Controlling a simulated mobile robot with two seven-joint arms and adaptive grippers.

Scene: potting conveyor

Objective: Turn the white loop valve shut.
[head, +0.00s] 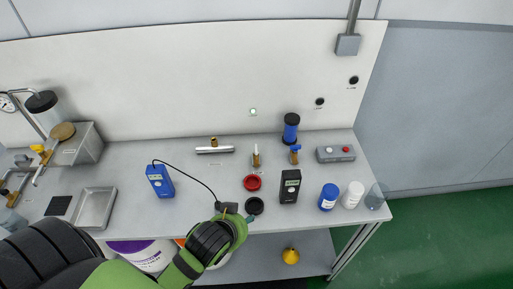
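A small brass valve with an upright white handle (256,154) stands towards the back of the bench (130,180), near its middle. A similar brass valve with a blue handle (295,154) stands to its right. My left arm reaches in from the lower left. Its gripper (232,208) is a small dark shape over the bench's front edge, in front of the white-handled valve and well apart from it. The wrist hides most of the fingers, so I cannot tell whether they are open. My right gripper is not in view.
A red ring (252,183) and a black ring (255,205) lie between gripper and valve. A black meter (290,186) stands right of them. A blue meter (160,181) trails a black cable towards my gripper. A silver cylinder (214,150) lies left of the valve; bottles stand at right.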

